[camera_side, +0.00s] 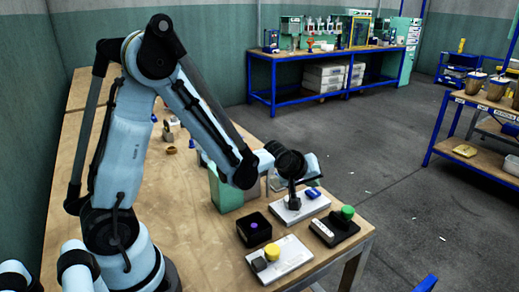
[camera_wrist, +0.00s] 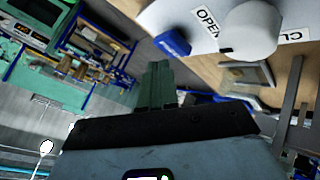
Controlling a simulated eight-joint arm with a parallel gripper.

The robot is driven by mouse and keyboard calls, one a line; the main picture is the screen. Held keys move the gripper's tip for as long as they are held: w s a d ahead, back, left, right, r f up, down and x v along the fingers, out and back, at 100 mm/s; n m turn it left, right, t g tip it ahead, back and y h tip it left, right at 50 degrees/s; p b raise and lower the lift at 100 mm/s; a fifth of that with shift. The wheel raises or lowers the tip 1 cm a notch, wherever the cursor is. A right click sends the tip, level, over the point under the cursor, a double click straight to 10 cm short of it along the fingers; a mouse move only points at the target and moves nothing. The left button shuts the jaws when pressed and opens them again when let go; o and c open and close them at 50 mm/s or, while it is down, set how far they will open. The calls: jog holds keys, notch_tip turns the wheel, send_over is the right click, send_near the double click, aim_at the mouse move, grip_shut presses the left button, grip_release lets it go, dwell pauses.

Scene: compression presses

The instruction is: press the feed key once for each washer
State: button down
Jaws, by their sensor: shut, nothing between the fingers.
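My gripper (camera_wrist: 157,85) shows in the wrist view as two greenish fingers held together, empty. In the side view the hand is above the white plate, and its fingertips are too small to make out. That white plate (camera_side: 283,213) carries a blue block (camera_side: 312,193); the wrist view shows the blue block (camera_wrist: 173,42) and a white knob (camera_wrist: 250,28) between labels reading "OPEN" and "CL". A green button (camera_side: 347,212) sits on a black box to the right. A black box with a purple button (camera_side: 254,226) stands at front. I cannot tell which is the feed key; no washer is certain.
A white plate with a yellow button (camera_side: 272,250) and a grey block lies at the front of the wooden table (camera_side: 190,210). A pale green box (camera_side: 225,192) stands beside the arm. Small brown items (camera_side: 171,150) lie behind. Blue benches (camera_side: 330,58) stand across the floor.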

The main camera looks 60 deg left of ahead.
aim_at(310, 193)
jog(key=shift+f, duration=0.3)
jog(key=shift+f, duration=0.5)
dwell(0.7)
jog(key=shift+r, duration=0.95)
jog(key=shift+r, duration=2.5)
jog(key=shift+r, duration=0.1)
dwell(0.7)
jog(key=shift+r, duration=1.8)
jog(key=shift+f, duration=0.1)
